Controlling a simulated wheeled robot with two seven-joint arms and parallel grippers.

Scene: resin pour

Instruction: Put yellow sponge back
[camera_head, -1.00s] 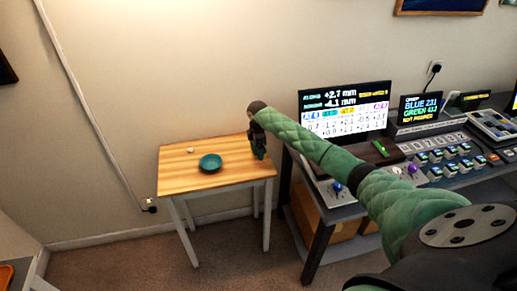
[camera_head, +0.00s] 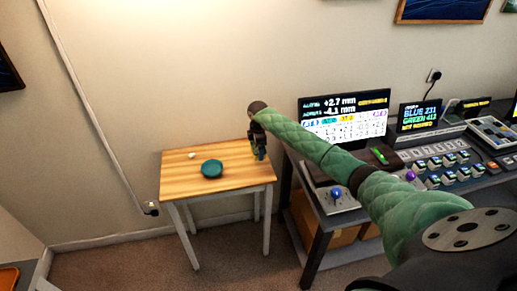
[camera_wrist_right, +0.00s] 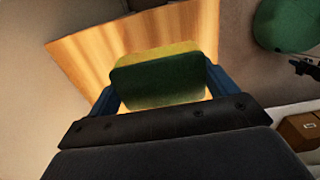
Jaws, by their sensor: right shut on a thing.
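The sponge (camera_wrist_right: 157,80) has a yellow layer and a dark green layer. In the right wrist view it sits between the two blue fingers of my right gripper (camera_wrist_right: 162,88), which is shut on it. Behind it in that view is the wooden tabletop (camera_wrist_right: 90,48). In the head view my right gripper (camera_head: 259,153) points down at the right edge of the small wooden table (camera_head: 232,179). The sponge is too small and hidden to make out there. I cannot tell whether it touches the tabletop. My left gripper is not in view.
A teal bowl (camera_head: 212,169) and a small white object (camera_head: 192,155) are on the wooden table. The front of the tabletop is clear. To the right stands a dark bench (camera_head: 318,222) with screens (camera_head: 345,115) and control panels. A wall is behind.

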